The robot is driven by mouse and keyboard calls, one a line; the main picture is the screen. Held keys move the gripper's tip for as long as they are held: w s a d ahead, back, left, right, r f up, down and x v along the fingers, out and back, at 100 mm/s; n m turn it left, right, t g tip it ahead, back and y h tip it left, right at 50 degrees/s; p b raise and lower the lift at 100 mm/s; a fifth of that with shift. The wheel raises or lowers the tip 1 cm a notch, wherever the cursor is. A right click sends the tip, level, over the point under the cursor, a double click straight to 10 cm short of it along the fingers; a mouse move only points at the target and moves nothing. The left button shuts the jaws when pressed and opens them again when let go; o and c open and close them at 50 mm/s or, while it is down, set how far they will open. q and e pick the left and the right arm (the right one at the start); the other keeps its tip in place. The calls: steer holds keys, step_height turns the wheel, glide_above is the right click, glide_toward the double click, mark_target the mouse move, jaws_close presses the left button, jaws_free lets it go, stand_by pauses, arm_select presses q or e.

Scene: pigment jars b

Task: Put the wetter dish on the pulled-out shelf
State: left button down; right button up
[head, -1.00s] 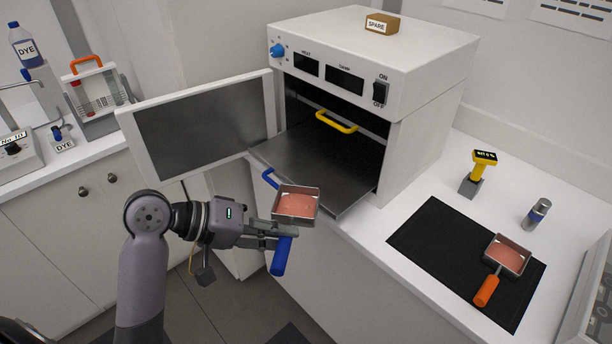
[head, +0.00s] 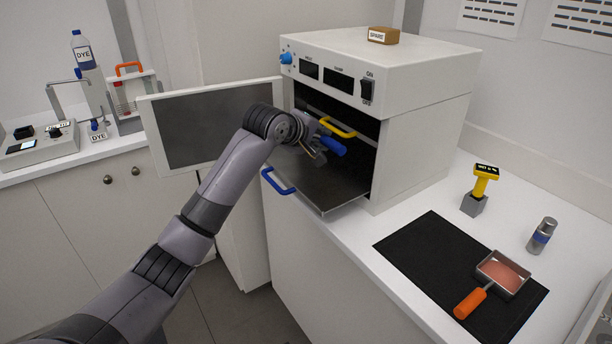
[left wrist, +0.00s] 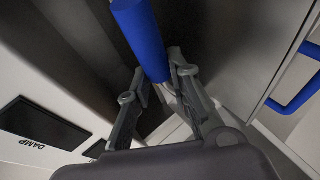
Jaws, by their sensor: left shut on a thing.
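My left gripper (head: 314,147) is inside the oven mouth, above the pulled-out shelf (head: 335,194). It is shut on the blue handle (head: 333,146) of the blue-handled dish; the handle also shows between the fingers in the left wrist view (left wrist: 142,42). That dish's pan is hidden in both views now. The shelf has a blue pull (head: 278,182) at its front, also in the left wrist view (left wrist: 298,88). A second dish (head: 503,273) with pink contents and an orange handle (head: 470,303) lies on the black mat (head: 425,245). My right gripper is not in view.
The oven (head: 425,130) stands with its door (head: 215,130) swung open to the left. A yellow pull (head: 337,129) marks an upper shelf inside. A yellow meter (head: 486,178) on a grey stand and a small canister (head: 541,236) stand on the right counter.

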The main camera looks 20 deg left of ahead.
arm_select(q)
steer(key=shift+y, duration=0.3)
steer(key=f, duration=0.3)
steer(key=w+f, duration=0.1)
steer(key=f, duration=0.1)
steer(key=shift+a+p, duration=0.35)
steer(key=shift+p, duration=0.05)
step_height(320, 180, down, 4)
steer(key=shift+s+d+r, duration=0.1)
steer(key=shift+f, duration=0.25)
steer(key=c, duration=1.7)
jaws_free()
steer(key=shift+f, duration=0.15)
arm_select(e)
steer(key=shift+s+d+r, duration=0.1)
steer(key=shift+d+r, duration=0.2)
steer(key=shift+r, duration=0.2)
arm_select(q)
steer(key=shift+s, duration=0.1)
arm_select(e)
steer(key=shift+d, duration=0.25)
